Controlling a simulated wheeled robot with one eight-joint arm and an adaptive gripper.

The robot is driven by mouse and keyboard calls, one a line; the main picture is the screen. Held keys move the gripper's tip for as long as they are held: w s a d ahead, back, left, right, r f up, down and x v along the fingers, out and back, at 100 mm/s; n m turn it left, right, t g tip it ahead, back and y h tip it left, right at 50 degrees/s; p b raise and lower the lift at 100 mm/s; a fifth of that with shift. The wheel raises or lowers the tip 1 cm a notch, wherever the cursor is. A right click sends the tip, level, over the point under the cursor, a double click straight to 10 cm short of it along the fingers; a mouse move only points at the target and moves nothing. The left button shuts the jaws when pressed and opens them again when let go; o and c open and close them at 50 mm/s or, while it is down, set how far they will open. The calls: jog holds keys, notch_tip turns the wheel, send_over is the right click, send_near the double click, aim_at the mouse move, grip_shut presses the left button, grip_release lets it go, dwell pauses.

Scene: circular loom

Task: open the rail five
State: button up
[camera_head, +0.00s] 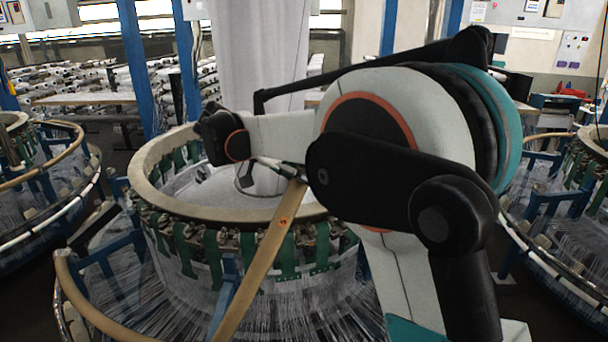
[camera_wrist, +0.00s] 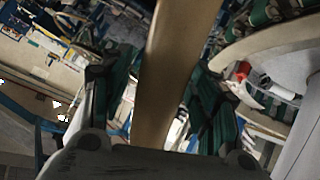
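A tan, strap-like rail (camera_head: 260,262) slants up from the lower middle of the head view to my gripper (camera_head: 281,168), at the near side of the loom's ring. The gripper is small and partly hidden by my arm there. In the wrist view the same rail (camera_wrist: 167,75) runs between the two dark green fingers of my gripper (camera_wrist: 165,85). One finger is on each side of it. Narrow gaps show low down beside the rail. Whether the fingertips press on it I cannot tell. The rail's upper end is hidden at my gripper in the head view.
The round loom's tan top ring (camera_head: 150,158) stands just behind, with green straps and white threads below. Another curved tan rail (camera_head: 82,300) lies low at the front left. Blue posts (camera_head: 131,60) stand behind. More looms flank both sides, with dark floor between.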

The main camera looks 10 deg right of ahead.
jog(key=shift+r, duration=0.1)
jog(key=v, duration=1.1)
jog(key=shift+a+r, duration=0.15)
jog(key=shift+a, duration=0.25)
